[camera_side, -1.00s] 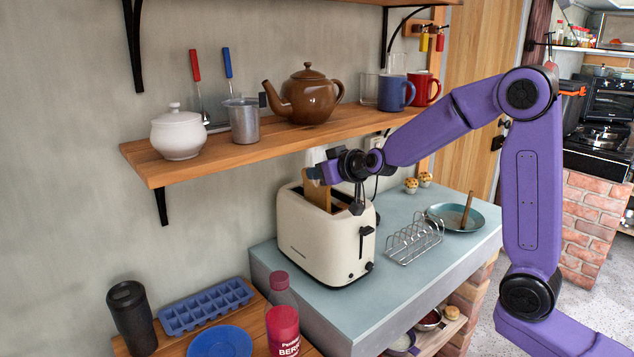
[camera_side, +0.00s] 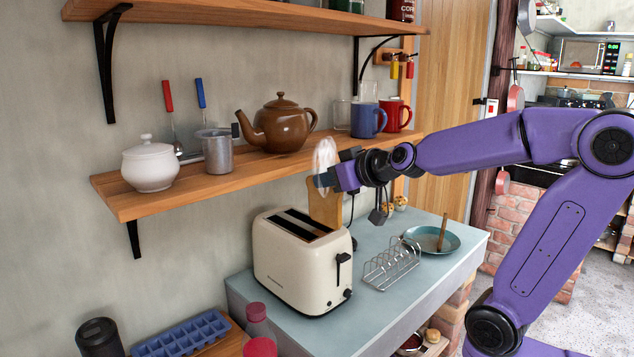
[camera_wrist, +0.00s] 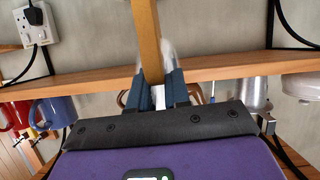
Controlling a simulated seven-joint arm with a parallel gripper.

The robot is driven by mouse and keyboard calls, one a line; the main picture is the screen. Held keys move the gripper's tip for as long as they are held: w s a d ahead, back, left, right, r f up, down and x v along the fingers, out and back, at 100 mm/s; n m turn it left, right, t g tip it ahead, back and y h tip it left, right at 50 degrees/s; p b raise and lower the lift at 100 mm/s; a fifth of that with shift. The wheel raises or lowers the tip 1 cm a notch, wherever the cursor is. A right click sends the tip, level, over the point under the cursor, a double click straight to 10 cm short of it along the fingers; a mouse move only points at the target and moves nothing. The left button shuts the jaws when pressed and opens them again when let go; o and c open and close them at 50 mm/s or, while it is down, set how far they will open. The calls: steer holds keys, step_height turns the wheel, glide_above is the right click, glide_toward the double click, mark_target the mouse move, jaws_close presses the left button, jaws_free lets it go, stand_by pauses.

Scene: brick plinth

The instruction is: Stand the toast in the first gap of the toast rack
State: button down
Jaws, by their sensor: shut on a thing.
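My gripper (camera_side: 326,180) is shut on a slice of toast (camera_side: 325,205). The toast hangs upright from the fingers, above the right end of the cream toaster (camera_side: 297,275). In the wrist view the toast (camera_wrist: 148,40) shows edge-on between the two fingers (camera_wrist: 160,88). The toaster's slots look empty from here. The wire toast rack (camera_side: 392,265) stands on the grey-blue worktop to the right of the toaster, apart from the toast. Its several gaps look empty.
A wooden shelf (camera_side: 130,202) behind the gripper bears a brown teapot (camera_side: 277,127), a white pot and mugs. A teal plate (camera_side: 440,246) with a wooden handle on it lies behind the rack. Worktop before the rack is clear.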

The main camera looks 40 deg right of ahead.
steer(key=shift+v, duration=1.05)
steer(key=shift+s+d, duration=0.1)
steer(key=shift+d, duration=0.15)
steer(key=w+d+f+m+h, duration=0.1)
steer(key=d+f, duration=0.3)
steer(key=d, duration=0.5)
steer(key=w+d+f+m+h, duration=0.1)
steer(key=d+f, duration=0.3)
steer(key=d, duration=0.4)
step_height(320, 180, down, 16)
steer(key=s+d+n+y, duration=0.1)
steer(key=s+y, duration=0.1)
steer(key=shift+d+r+n, duration=0.2)
steer(key=shift+n, duration=0.2)
steer(key=shift+f, duration=0.1)
steer(key=c, duration=1.1)
jaws_free()
